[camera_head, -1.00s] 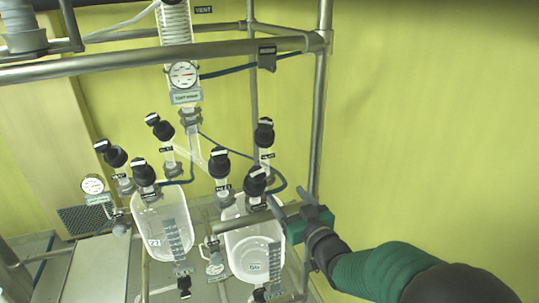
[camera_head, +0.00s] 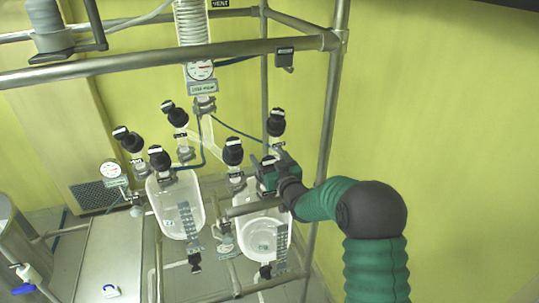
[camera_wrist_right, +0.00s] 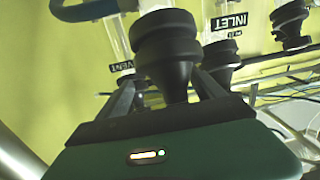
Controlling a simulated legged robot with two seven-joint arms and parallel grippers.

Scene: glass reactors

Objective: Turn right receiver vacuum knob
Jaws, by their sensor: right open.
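The right receiver (camera_head: 262,232) is a clear glass vessel at lower centre in the head view. Black knobs with white-marked tops stand over it: one at its left (camera_head: 233,151), one behind (camera_head: 276,122). A third is mostly hidden by my right gripper (camera_head: 268,168), which is over the vessel top. In the right wrist view a large black ribbed knob (camera_wrist_right: 167,45) stands between the open fingers of my right gripper (camera_wrist_right: 165,90). Its own label is hidden, so I cannot tell if it is the vacuum knob. My left gripper is not in view.
The left receiver (camera_head: 175,205) with its own knobs stands beside it. A steel post (camera_head: 328,130) rises close to my right arm, and a horizontal rail (camera_head: 150,62) crosses above. Right of the post is open.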

